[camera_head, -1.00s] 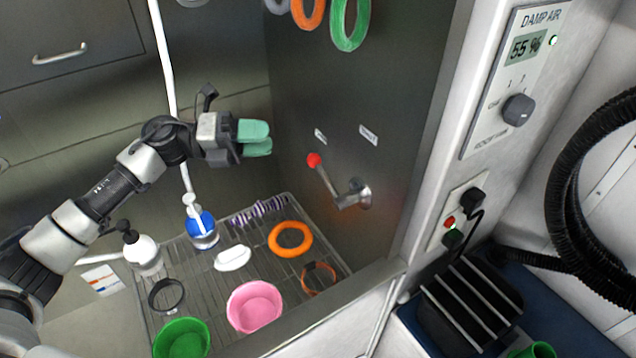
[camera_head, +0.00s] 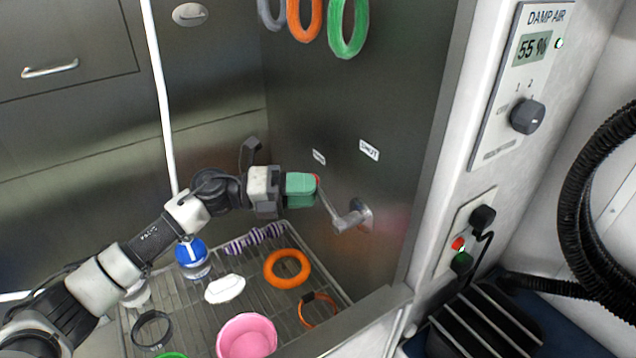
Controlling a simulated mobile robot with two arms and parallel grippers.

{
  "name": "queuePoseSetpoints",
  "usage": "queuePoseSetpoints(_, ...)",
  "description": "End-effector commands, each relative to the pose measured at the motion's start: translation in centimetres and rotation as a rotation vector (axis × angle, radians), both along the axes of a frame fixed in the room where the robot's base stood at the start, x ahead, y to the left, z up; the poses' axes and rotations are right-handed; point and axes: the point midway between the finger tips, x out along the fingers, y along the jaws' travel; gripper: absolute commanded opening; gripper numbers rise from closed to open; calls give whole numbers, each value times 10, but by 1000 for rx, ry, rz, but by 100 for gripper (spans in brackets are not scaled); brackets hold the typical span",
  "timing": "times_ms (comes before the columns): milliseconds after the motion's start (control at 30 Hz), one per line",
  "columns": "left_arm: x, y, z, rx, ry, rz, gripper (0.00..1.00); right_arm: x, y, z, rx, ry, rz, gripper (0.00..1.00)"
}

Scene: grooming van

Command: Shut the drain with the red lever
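The drain lever (camera_head: 336,208) is a metal arm on a round pivot on the dark tub wall. It slants up and left from the pivot, its tip below the smaller, unreadable left label (camera_head: 319,157). A label reading SHUT (camera_head: 369,150) is up and right of that. My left gripper (camera_head: 303,190), with green fingers, is at the lever's tip. Only a sliver of the red knob (camera_head: 317,181) shows at the fingertips; the rest is hidden. I cannot tell whether the fingers are closed on it. My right gripper is not in view.
Below is a wire rack (camera_head: 180,300) with an orange ring (camera_head: 287,269), a pink bowl (camera_head: 246,337), a blue-topped bottle (camera_head: 192,256) and a white soap-like piece (camera_head: 225,289). Colored loops (camera_head: 348,25) hang above. A control panel (camera_head: 520,80) is at right.

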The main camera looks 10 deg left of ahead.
Motion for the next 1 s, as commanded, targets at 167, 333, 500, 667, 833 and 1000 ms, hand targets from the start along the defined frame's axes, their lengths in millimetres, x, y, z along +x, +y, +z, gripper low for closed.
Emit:
queuePoseSetpoints(167, 6, -20, 1, -1, 1, 1, 39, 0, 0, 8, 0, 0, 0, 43)
queuePoseSetpoints(333, 7, -26, 0, 0, 0, 0, 39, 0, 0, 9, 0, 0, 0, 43)
queuePoseSetpoints(500, 7, -26, -1, 1, 0, 0, 39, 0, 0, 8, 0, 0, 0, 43)
queuePoseSetpoints(667, 7, -26, -1, 1, 1, 0, 20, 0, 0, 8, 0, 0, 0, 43)
queuePoseSetpoints(833, 7, -25, -1, 1, 1, 0, 0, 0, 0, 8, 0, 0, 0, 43)
queuePoseSetpoints(1000, 7, -24, -1, 4, -2, 0, 0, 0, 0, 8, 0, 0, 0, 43)
